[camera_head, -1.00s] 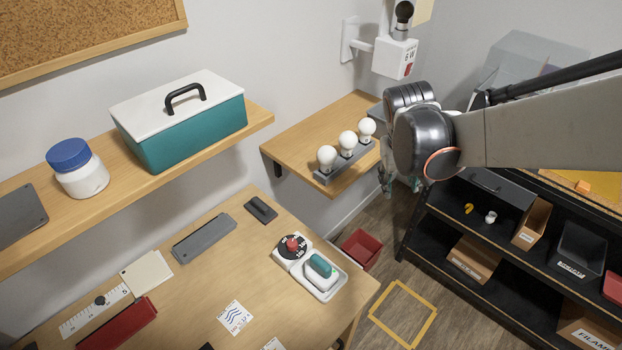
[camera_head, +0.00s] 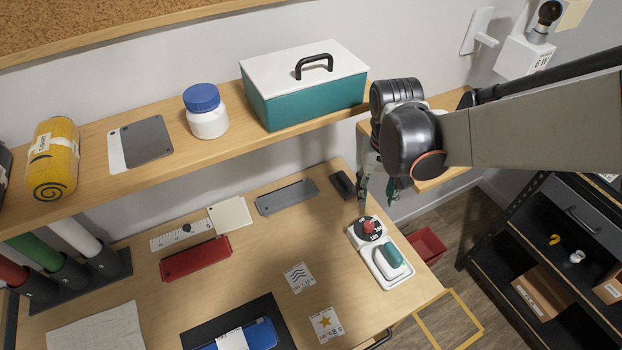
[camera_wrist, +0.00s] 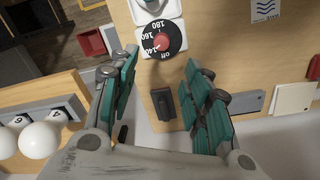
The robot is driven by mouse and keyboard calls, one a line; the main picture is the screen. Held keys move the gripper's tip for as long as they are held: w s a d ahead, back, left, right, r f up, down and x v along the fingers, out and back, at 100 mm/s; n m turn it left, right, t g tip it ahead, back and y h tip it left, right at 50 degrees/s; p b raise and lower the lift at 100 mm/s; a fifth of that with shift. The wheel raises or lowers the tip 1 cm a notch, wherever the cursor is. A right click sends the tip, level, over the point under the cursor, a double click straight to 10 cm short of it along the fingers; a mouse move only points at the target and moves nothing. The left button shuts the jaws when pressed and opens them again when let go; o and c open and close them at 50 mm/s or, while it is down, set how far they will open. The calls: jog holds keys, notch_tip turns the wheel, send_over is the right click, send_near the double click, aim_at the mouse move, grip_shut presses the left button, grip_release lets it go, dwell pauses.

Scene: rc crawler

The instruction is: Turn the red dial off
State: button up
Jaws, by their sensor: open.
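The red dial (camera_head: 368,226) is a red knob on a black round face with white numbers, set on a white base on the wooden desk. In the wrist view the red dial (camera_wrist: 157,39) lies ahead of the fingers, with marks 140, 160, 180 and "off" around it. A red pointer on it aims towards the lower left, near 140. My gripper (camera_head: 376,192) hangs above the desk just behind the dial. In the wrist view my gripper (camera_wrist: 158,72) has its teal fingers wide apart, with nothing between them, and the dial is apart from them.
A white tray with a teal-topped object (camera_head: 391,256) adjoins the dial. A small black block (camera_head: 342,184) and grey holder (camera_head: 287,196) lie behind-left. The shelf with a teal toolbox (camera_head: 305,85) overhangs nearby. White bulbs (camera_wrist: 39,139) stand left in the wrist view. A red bin (camera_head: 427,246) is on the floor.

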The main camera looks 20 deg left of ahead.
aim_at(369, 224)
notch_tip(369, 224, down, 12)
jog(key=b, duration=0.8)
jog(key=shift+d+f, duration=0.1)
jog(key=shift+f, duration=0.1)
jog(key=shift+c, duration=0.5)
grip_shut()
